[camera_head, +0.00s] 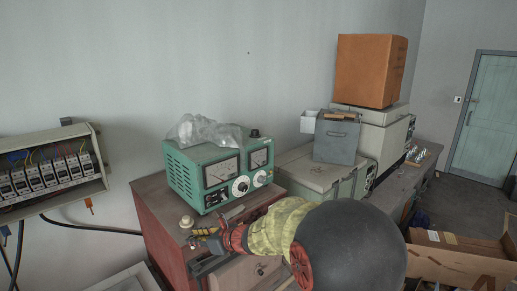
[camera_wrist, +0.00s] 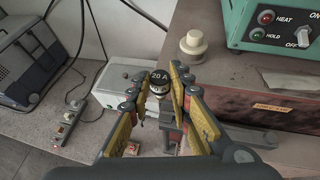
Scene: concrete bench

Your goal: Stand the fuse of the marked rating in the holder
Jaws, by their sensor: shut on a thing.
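In the wrist view, my gripper (camera_wrist: 160,82) is shut on a fuse (camera_wrist: 159,91) whose dark round cap reads "20 A". The fuse sits between the fingertips and its lower part is hard to make out. My gripper also shows in the head view (camera_head: 204,238), low at the front of the red-brown bench top. A cream round piece with a raised knob (camera_wrist: 194,42) stands beyond the fingers, apart from them; it also shows in the head view (camera_head: 186,222). I cannot tell for sure which piece is the holder, nor see a rating mark elsewhere.
A green instrument (camera_head: 220,168) with dials stands behind my gripper, close to its right in the wrist view. A fuse panel (camera_head: 50,175) hangs at the left. A pale box (camera_wrist: 122,80), a power strip (camera_wrist: 68,118) and a grey case (camera_wrist: 30,60) lie to the left.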

